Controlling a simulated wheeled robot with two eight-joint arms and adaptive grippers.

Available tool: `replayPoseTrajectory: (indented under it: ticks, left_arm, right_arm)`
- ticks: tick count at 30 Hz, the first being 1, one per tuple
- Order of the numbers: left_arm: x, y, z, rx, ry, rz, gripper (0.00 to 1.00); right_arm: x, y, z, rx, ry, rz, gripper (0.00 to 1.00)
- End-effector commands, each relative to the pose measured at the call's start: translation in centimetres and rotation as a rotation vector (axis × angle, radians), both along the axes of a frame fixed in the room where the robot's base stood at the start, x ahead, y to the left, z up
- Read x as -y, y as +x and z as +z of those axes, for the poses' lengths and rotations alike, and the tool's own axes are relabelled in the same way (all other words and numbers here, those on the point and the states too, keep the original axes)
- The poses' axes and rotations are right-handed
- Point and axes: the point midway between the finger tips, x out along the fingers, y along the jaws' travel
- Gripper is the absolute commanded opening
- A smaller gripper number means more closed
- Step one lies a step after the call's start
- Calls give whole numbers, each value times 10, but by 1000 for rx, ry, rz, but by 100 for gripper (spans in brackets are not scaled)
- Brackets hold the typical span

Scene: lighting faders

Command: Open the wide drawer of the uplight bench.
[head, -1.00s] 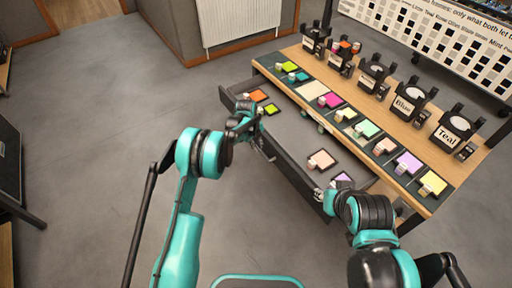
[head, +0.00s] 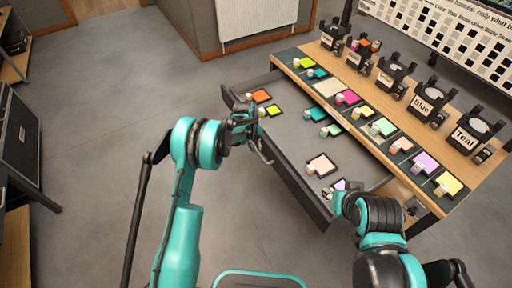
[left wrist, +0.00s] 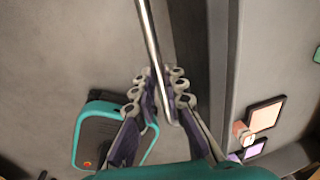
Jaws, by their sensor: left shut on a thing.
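The wide drawer (head: 291,138) of the uplight bench (head: 456,142) is pulled well out toward me. Several coloured filter squares and small knobs lie in it. My left gripper (head: 262,148) is at the middle of the drawer front. In the left wrist view its fingers (left wrist: 164,98) are shut around the drawer's metal bar handle (left wrist: 150,35). My right gripper (head: 338,197) is by the near right corner of the drawer, mostly hidden behind its own wrist; its jaws cannot be made out.
Several black lamp stands, some labelled, such as Blue (head: 428,102) and Teal (head: 474,130), line the bench's back. Coloured squares lie along its front. A radiator (head: 255,18) is on the far wall. A dark cabinet (head: 20,135) stands at left. The floor (head: 105,100) between is clear.

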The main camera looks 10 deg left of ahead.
Motion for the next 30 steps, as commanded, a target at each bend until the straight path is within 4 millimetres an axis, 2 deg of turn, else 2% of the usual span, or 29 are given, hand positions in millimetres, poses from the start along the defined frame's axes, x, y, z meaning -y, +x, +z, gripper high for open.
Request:
replayPoseTrajectory:
  ticks: [1,2,3,14,17,24,30]
  left_arm:
    - [-1,1,0,2,2,2,0]
    - [-1,1,0,2,2,2,17]
    - [-1,1,0,2,1,0,20]
    - [-1,0,6,1,1,0,20]
    - [-3,-2,19,1,0,1,20]
    - [-12,-8,71,1,0,1,20]
    - [-17,-11,104,1,0,1,20]
  right_arm:
    - [0,0,0,0,0,0,35]
    - [0,0,0,0,0,0,35]
    - [0,0,0,0,0,0,35]
    - [0,0,0,0,0,0,35]
    - [0,0,0,0,0,0,35]
    - [0,0,0,0,0,0,35]
    - [0,0,0,0,0,0,35]
